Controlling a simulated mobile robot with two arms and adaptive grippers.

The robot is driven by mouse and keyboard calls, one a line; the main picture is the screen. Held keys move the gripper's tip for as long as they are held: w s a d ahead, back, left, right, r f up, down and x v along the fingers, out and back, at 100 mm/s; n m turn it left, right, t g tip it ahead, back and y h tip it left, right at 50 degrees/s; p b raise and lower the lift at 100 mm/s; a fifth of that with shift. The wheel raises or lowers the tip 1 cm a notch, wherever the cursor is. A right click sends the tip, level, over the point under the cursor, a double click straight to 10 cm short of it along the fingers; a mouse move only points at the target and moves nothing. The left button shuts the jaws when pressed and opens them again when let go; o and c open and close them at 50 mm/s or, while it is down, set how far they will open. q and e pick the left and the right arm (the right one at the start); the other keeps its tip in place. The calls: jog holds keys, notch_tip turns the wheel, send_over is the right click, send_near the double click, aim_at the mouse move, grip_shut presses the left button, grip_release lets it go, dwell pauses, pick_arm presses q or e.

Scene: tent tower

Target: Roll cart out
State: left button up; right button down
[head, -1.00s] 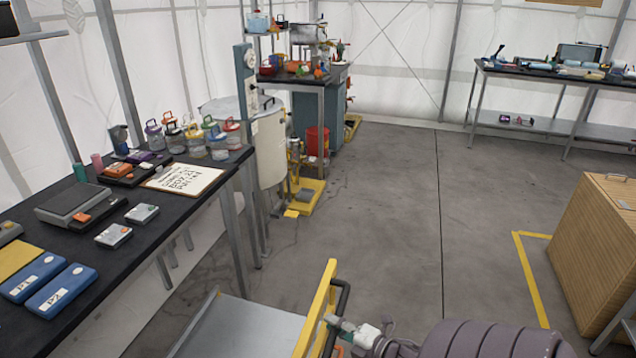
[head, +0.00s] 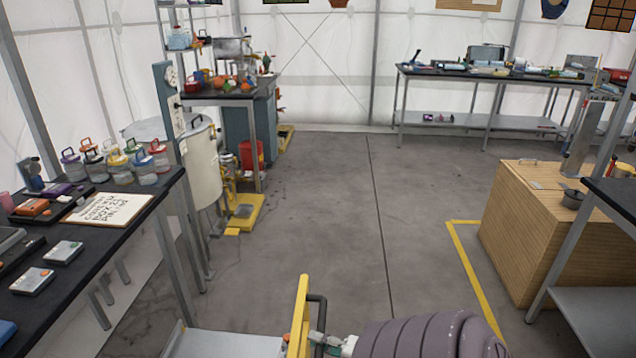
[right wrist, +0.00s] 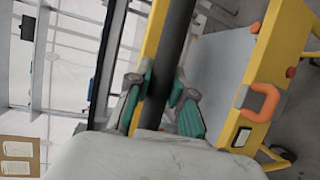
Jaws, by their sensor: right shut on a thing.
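The cart shows at the bottom of the head view, with a flat grey deck (head: 222,344), a yellow end frame (head: 299,318) and a dark handle bar (head: 321,303). Most of the cart is cut off by the lower edge. My right gripper (head: 322,342) is at the handle. In the right wrist view, its teal-padded fingers (right wrist: 162,97) are shut around the dark handle bar (right wrist: 178,45). The yellow frame (right wrist: 268,65) with an orange loop (right wrist: 263,101) is beside it. My left gripper is not in view.
A black table (head: 125,222) with jars and devices runs along the left. A white drum (head: 203,165) and yellow-based stand (head: 243,215) are beyond it. A wooden crate (head: 515,235) and a yellow floor line (head: 470,262) lie right. The middle floor (head: 335,200) is clear.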

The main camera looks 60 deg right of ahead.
jog(key=c, duration=1)
grip_release()
jog(key=s, duration=0.4)
jog(key=s+r, duration=0.1)
jog(key=s, duration=0.3)
jog(key=s+r, duration=0.1)
jog(key=s, duration=0.3)
jog(key=s+a+f+m+g+h, duration=0.1)
jog(key=a+f+m+g, duration=0.4)
jog(key=f, duration=0.8)
jog(key=s+a+f+m+g+h, duration=0.15)
jog(key=a+f+m, duration=0.45)
jog(key=f, duration=0.6)
jog(key=s+a+f+m+g, duration=0.1)
jog(key=s+a+f+g, duration=0.1)
jog(key=a+f, duration=0.2)
jog(key=s+a+f+m+g+y, duration=0.1)
jog(key=s+a+f+m+g, duration=0.1)
jog(key=a, duration=0.4)
jog(key=s+a+f+m+g+y, duration=0.1)
jog(key=s+a+f+m+g, duration=0.1)
jog(key=s+a+f+g, duration=0.1)
jog(key=shift+a+f+g+y, duration=0.15)
jog(key=shift+a+f+g, duration=0.25)
jog(key=shift+a+f, duration=0.35)
jog(key=shift+a+f+g+y, duration=0.1)
jog(key=shift+a+f+g, duration=0.3)
jog(key=shift+f, duration=0.55)
